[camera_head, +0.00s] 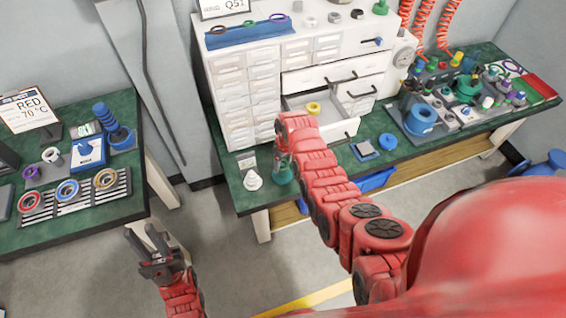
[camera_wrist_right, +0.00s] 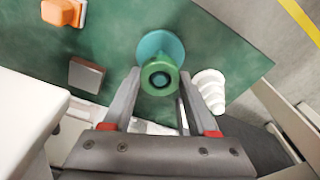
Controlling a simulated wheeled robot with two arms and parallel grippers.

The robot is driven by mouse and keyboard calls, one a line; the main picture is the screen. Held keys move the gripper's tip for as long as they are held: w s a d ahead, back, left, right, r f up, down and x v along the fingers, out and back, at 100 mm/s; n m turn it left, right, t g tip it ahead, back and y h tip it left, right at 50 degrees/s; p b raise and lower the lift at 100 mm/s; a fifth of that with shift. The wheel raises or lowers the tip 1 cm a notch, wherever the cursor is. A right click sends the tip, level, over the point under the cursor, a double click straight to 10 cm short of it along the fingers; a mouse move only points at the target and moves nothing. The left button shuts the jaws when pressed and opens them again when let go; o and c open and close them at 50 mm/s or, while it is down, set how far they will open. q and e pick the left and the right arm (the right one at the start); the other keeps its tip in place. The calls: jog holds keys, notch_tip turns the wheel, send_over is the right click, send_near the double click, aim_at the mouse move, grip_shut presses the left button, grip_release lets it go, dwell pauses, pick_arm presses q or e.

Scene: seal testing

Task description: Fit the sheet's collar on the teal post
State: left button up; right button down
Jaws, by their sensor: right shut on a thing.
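The sheet (camera_head: 224,7) stands on top of the white cabinet, cut off by the picture's edge, and reads Q51. The teal post (camera_head: 283,177) stands at the near edge of the right green bench; its round teal base shows in the right wrist view (camera_wrist_right: 158,45). My right gripper (camera_head: 284,153) is shut on a green collar (camera_wrist_right: 160,76), which lines up with the post. I cannot tell whether the collar is around the post or just above it. My left gripper (camera_head: 148,243) is open and empty over the floor, beside the left bench.
A white stepped cone (camera_head: 253,181) stands close to the post. An open drawer (camera_head: 330,122) holding a yellow ring (camera_head: 314,108) juts out behind my right arm. The left bench (camera_head: 60,225) carries colored rings on a rack.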

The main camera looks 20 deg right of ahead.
jog(key=shift+f, duration=0.3)
jog(key=shift+c, duration=0.5)
grip_release()
notch_tip(320, 180, up, 7)
jog(key=p, duration=0.4)
jog(key=shift+r, duration=0.1)
